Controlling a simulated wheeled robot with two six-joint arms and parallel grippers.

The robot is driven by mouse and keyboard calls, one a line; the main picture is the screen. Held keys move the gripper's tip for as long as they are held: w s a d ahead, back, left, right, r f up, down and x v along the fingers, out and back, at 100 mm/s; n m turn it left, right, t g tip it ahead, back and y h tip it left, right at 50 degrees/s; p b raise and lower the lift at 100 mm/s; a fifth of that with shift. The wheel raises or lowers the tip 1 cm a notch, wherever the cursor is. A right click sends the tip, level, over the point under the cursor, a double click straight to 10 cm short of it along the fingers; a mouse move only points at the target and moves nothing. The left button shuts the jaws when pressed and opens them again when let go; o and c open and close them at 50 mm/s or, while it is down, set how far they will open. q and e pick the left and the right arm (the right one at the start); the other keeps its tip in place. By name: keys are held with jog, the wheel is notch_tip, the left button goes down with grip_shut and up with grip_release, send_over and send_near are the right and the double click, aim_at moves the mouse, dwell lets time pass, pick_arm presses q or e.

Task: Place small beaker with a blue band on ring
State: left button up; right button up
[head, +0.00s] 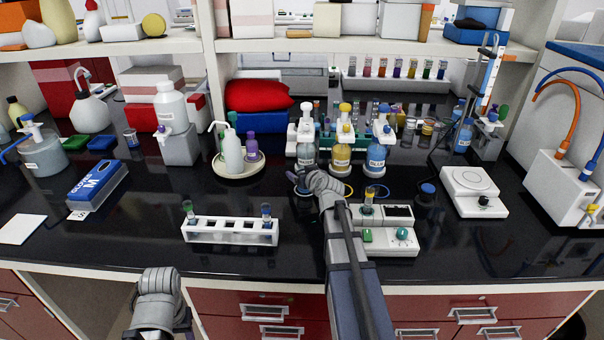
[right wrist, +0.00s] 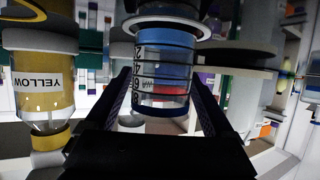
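The small beaker (right wrist: 163,98) is clear, with dark graduation marks and a blue band towards the top of the right wrist view. It sits between both fingers of my right gripper (right wrist: 162,75), which look closed against its sides. In the head view my right gripper (head: 305,186) is low over the bench in front of the left bottle and hides most of the beaker. A blue ring (head: 293,175) shows partly beside it. A yellow ring (head: 348,189) and another blue ring (head: 385,192) lie to the right. My left arm shows at the bottom, but its fingers do not.
Behind the rings stand a yellow-labelled bottle (head: 341,158) and a blue one (head: 376,157). A white tube rack (head: 230,231) is left of my right arm. A white device (head: 391,240) is to its right, and a balance (head: 471,190) stands farther right.

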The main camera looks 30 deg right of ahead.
jog(key=shift+r, duration=0.2)
jog(key=p+v, duration=0.5)
jog(key=v, duration=0.7)
jog(key=shift+r, duration=0.1)
dwell(1.9)
